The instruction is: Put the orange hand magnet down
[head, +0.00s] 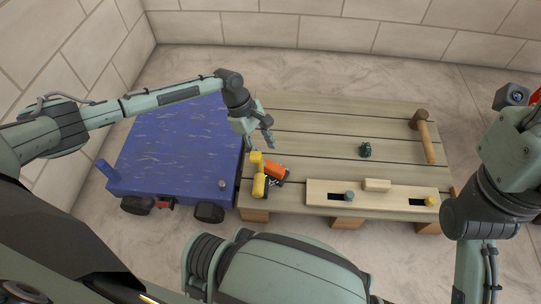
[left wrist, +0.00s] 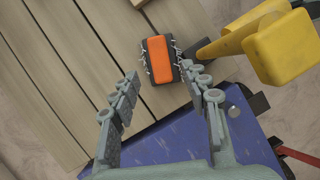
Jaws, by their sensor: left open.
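The orange hand magnet (head: 276,171) lies on the wooden table near its left edge, beside the yellow object. In the left wrist view the magnet (left wrist: 169,61) is an orange block with dark sides, and small silvery bits cling along both sides. My left gripper (head: 257,146) is open above the table, just behind the magnet in the head view.
A yellow object (head: 260,185) stands close beside the magnet; it also shows in the left wrist view (left wrist: 285,48). A blue cart (head: 175,150) adjoins the table (head: 320,125). A pale slotted board (head: 385,200), a dark green item (head: 365,150) and a mallet (head: 426,138) lie to the right.

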